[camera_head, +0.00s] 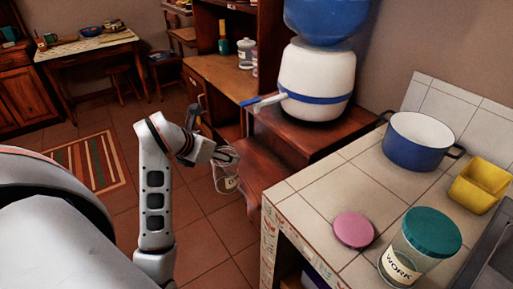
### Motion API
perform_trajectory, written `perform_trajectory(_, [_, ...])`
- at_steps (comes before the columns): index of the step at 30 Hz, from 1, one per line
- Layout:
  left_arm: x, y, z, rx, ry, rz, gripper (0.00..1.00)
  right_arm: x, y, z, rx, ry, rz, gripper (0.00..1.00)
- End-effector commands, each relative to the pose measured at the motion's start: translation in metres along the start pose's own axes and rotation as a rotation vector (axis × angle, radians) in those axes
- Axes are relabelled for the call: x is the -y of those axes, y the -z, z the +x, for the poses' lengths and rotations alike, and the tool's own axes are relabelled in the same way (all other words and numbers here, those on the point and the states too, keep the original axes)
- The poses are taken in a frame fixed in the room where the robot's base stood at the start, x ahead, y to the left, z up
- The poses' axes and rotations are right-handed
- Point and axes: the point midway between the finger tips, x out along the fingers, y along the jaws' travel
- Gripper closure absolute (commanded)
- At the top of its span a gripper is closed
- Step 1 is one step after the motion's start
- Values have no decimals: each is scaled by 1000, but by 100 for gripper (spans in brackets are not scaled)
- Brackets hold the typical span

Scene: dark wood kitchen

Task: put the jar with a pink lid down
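My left gripper (226,156) is near the middle of the view, over the floor beside the wooden steps. A clear jar with a white label (230,183) hangs at its fingers, and the gripper appears shut on it. The gripper covers the jar's top, so I cannot see a lid on it. A flat round pink lid (353,229) lies on the tiled counter (310,215), apart from any jar that I can see. My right gripper is not in view.
A clear jar with a teal lid (433,232), a blue pot (417,141) and a yellow container (479,186) stand on the counter. A water dispenser (318,82) stands on the wooden steps (265,180). Bare tiles surround the pink lid.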

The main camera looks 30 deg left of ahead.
Motion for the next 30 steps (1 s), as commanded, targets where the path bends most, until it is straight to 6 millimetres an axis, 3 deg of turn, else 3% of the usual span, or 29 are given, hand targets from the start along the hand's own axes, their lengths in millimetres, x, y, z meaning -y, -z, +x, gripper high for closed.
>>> perform_trajectory(9, [1,-45,42,3,3,0,100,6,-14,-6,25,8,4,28])
perform_trajectory(21, [1,-108,105,3,1,2,100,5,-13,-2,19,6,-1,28])
perform_trajectory(26, [1,-119,117,3,0,2,100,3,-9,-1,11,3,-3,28])
perform_trajectory(30, [1,-117,123,1,1,1,100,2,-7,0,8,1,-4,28])
